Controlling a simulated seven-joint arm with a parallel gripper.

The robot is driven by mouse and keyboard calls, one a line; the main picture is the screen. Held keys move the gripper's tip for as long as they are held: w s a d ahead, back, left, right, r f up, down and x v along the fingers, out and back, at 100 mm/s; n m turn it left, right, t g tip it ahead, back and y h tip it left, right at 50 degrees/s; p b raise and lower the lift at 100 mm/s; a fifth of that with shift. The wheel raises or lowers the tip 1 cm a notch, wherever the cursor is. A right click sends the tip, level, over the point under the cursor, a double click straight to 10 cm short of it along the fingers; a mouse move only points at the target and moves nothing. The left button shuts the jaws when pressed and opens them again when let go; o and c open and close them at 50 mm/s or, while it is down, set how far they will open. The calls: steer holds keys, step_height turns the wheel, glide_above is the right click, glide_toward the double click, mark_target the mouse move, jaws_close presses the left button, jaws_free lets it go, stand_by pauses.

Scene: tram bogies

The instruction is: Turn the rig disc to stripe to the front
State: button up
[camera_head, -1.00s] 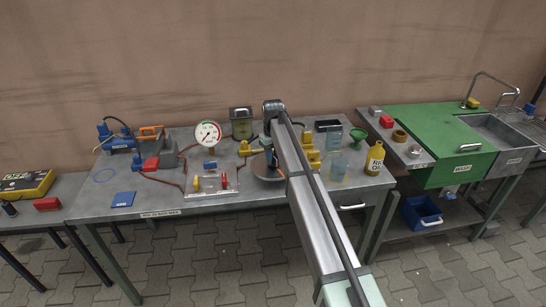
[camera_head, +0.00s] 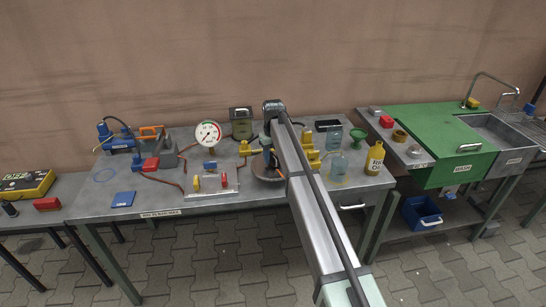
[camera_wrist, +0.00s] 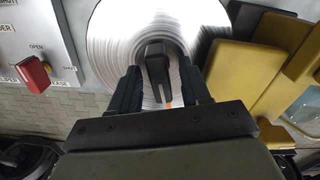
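The rig disc (camera_wrist: 112,40) is a round, bright metal plate with swirled shine in the wrist view. In the head view the disc (camera_head: 262,179) is mostly behind my arm. A dark knob (camera_wrist: 156,66) stands near its middle. A short orange mark (camera_wrist: 168,101) shows below the knob, partly hidden by my gripper. My gripper (camera_wrist: 159,72) has its two dark fingers apart, one on each side of the knob. Narrow gaps seem to show between knob and fingers. The rest of the stripe is hidden or lost in the glare.
A panel with a red switch (camera_wrist: 33,74) lies left of the disc in the wrist view. Yellow blocks (camera_wrist: 253,70) stand close on its right. A dial gauge (camera_head: 208,133) stands behind the panel. A yellow bottle (camera_head: 375,158) stands at the bench's right end.

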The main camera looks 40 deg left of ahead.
mark_target(273, 156)
step_height(273, 156, up, 14)
stand_by(0.8)
steer(key=shift+f, duration=0.1)
